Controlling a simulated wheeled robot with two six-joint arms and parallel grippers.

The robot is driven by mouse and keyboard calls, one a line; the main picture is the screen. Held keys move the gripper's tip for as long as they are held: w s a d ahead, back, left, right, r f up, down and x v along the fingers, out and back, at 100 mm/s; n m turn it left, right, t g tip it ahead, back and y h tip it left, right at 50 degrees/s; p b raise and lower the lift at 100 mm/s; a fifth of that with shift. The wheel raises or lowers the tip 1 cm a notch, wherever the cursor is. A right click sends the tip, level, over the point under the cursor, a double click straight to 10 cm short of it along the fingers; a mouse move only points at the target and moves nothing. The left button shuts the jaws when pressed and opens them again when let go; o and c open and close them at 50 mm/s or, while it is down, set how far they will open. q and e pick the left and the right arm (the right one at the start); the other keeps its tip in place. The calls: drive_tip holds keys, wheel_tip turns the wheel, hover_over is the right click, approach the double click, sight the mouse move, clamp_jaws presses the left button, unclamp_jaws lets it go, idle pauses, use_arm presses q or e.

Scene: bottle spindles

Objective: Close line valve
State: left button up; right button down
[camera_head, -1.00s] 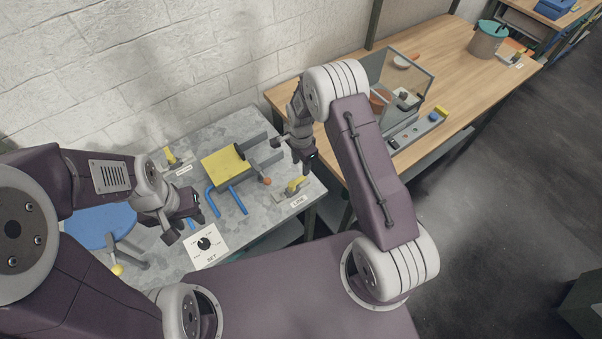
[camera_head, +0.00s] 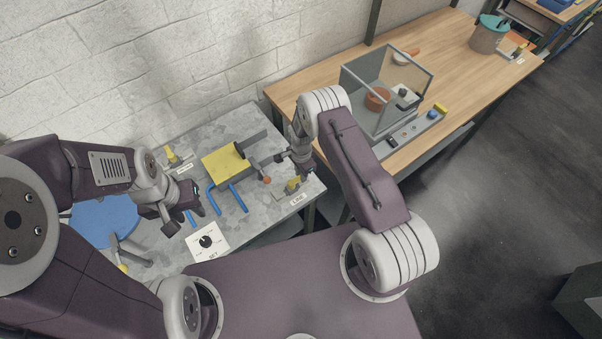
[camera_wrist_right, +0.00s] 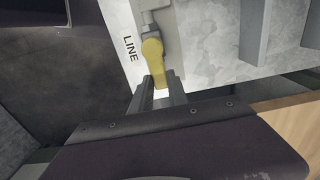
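The line valve, with a yellow lever (camera_head: 293,184) on a plate labelled "LINE", sits at the right front part of the grey table. In the right wrist view the lever (camera_wrist_right: 153,60) points down the picture from its grey pivot, and its free end lies between my fingertips. My right gripper (camera_head: 287,164) is over the valve. Its two fingers (camera_wrist_right: 160,92) are apart on either side of the lever end; a firm grip does not show. My left gripper (camera_head: 186,214) hangs over the left part of the table, fingers apart and empty.
A yellow block (camera_head: 226,164) with blue pipes (camera_head: 238,198) stands left of the line valve. A second yellow valve (camera_head: 171,155) is at the back left. A "SET" dial (camera_head: 207,241) lies in front. A glass-walled box (camera_head: 362,88) stands on the wooden table (camera_head: 440,60).

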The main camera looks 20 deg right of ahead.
drive_tip(key=shift+w+a+f+n+b, duration=0.15)
drive_tip(key=shift+w+n+b, duration=0.2)
drive_tip(key=shift+b, duration=0.35)
drive_tip(key=n+b, duration=0.2)
drive_tip(key=w+a+n+b, duration=0.1)
drive_tip(key=n+b, duration=0.2)
drive_tip(key=n, duration=0.1)
drive_tip(key=w+a+n+b, duration=0.1)
drive_tip(key=n+b, duration=0.2)
drive_tip(key=a+n, duration=0.1)
drive_tip(key=n, duration=0.1)
drive_tip(key=n+b, duration=0.1)
drive_tip(key=shift+w+a+b, duration=0.2)
drive_tip(key=shift+a+b, duration=0.15)
drive_tip(key=n, duration=0.1)
drive_tip(key=a+n+b, duration=0.1)
drive_tip(key=shift+r+n, duration=0.2)
drive_tip(key=shift+n, duration=0.15)
drive_tip(key=shift+s+a+r+n, duration=0.1)
drive_tip(key=shift+a+n, duration=0.15)
drive_tip(key=shift+n, duration=0.4)
drive_tip(key=shift+a+n, duration=0.2)
drive_tip(key=shift+n, duration=0.45)
